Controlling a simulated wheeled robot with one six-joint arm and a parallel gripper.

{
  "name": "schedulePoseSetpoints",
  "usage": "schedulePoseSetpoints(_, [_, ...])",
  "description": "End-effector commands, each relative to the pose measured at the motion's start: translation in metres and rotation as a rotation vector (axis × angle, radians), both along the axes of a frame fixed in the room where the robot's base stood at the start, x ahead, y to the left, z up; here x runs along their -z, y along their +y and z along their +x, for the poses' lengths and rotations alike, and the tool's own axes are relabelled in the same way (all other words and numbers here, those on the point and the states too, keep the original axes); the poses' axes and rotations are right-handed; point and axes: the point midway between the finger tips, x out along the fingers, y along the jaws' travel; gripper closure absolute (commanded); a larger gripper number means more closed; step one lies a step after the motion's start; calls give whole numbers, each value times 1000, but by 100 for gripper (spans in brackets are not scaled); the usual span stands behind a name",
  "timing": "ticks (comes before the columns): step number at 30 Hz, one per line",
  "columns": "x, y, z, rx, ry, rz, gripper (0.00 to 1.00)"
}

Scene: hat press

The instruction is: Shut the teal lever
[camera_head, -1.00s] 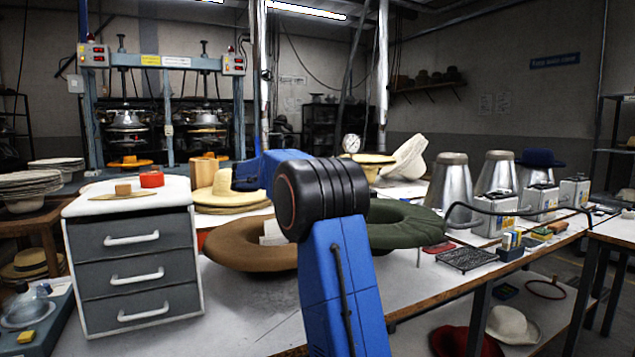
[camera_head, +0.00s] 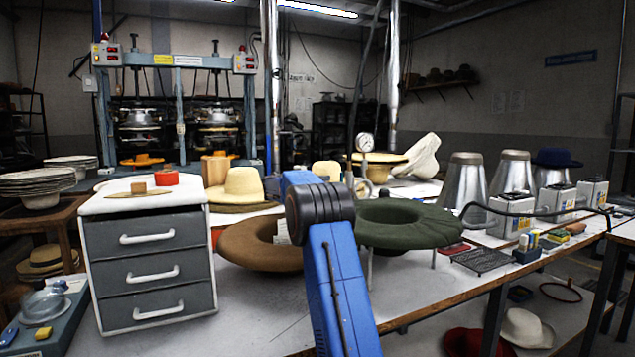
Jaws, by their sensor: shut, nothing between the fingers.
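I cannot make out a teal lever for certain. A grey-teal press frame (camera_head: 178,110) with two press heads stands at the back left. A low teal-grey device (camera_head: 70,310) with a clear dome (camera_head: 42,303) sits at the lower left edge, with a small blue part (camera_head: 9,335) beside the dome. My blue arm with its black joint rises in the middle of the view. My gripper does not show; the far part of the arm is mostly hidden behind the joint.
A grey drawer cabinet (camera_head: 150,265) stands at left. A round gauge (camera_head: 366,143), metal cones (camera_head: 463,182) and tins (camera_head: 512,213) stand beyond. Some table is bare near the front.

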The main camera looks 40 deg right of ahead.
Motion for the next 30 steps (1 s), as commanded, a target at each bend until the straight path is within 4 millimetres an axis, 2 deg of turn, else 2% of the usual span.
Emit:
schedulePoseSetpoints(8, [1, -32, 3, 1, -1, 1, 100])
schedulePoseSetpoints(21, [0, -22, -31, 0, 0, 1, 100])
schedulePoseSetpoints(30, [0, -21, -36, 0, -1, 1, 100])
